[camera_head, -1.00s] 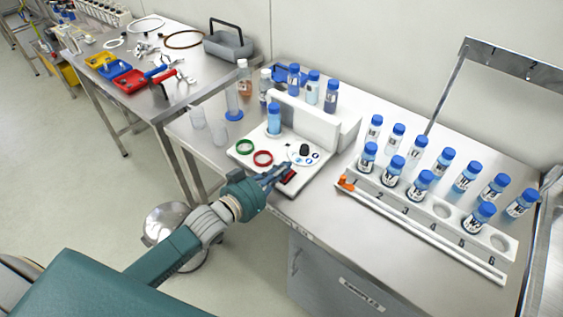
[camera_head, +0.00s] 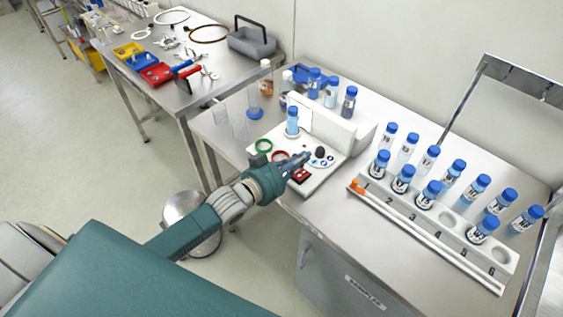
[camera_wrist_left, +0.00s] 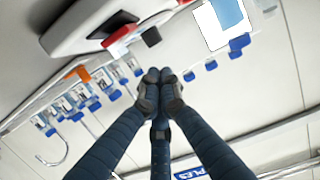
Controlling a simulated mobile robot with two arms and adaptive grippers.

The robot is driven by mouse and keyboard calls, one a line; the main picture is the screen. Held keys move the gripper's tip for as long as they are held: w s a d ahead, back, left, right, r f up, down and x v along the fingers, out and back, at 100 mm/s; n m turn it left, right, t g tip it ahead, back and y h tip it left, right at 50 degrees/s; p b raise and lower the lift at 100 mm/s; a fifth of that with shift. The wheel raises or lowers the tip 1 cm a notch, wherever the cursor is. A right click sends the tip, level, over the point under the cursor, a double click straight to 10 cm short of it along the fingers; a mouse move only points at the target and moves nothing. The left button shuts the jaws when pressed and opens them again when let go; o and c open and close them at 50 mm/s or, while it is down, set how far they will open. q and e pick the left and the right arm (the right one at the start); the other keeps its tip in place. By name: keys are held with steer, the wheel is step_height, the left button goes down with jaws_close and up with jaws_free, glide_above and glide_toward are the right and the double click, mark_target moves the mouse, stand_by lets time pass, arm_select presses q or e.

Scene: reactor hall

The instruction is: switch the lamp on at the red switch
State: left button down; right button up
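The red switch (camera_head: 302,176) sits on the front edge of the white instrument base (camera_head: 322,178); it also shows in the wrist view (camera_wrist_left: 121,40). My left gripper (camera_head: 305,158) is just above and behind the switch, apart from it. In the wrist view its fingertips (camera_wrist_left: 160,78) are together with nothing between them. A blue vial (camera_head: 292,122) stands upright on the base before a bright white panel (camera_head: 306,119), which looks lit in the wrist view (camera_wrist_left: 220,25). My right gripper is not in view.
A black knob (camera_head: 320,152), a green ring (camera_head: 264,146) and a red ring (camera_head: 280,156) are on the base. A white rack (camera_head: 430,222) with several blue-capped vials stands to the right.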

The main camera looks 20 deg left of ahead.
arm_select(q)
steer(key=r+b+v, duration=0.1)
steer(key=b+v, duration=0.1)
steer(key=v, duration=0.7)
steer(key=shift+s+r, duration=0.2)
steer(key=shift+r, duration=0.2)
